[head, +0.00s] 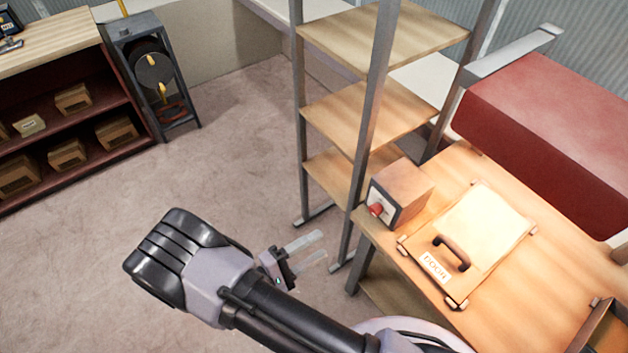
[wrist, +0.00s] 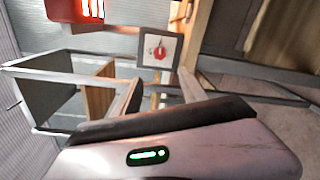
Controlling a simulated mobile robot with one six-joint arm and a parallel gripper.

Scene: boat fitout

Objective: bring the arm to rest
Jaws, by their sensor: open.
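My gripper (head: 308,251) is in the lower middle of the head view, at the end of my bent arm. Its two pale fingers are apart and nothing shows between them. It is over open floor, left of the wooden bench and near the foot of the shelf rack. In the wrist view the fingers of my gripper (wrist: 160,92) also stand apart, with a box with a red knob (wrist: 159,50) in the background beyond them.
The wooden bench (head: 560,268) at right carries a knob box (head: 411,185) and a handled panel (head: 490,230). The metal-framed shelf rack (head: 370,105) stands close beyond my gripper. A red block (head: 560,120) is at right. Carpet (head: 230,150) lies clear at left, before a low shelf (head: 75,125).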

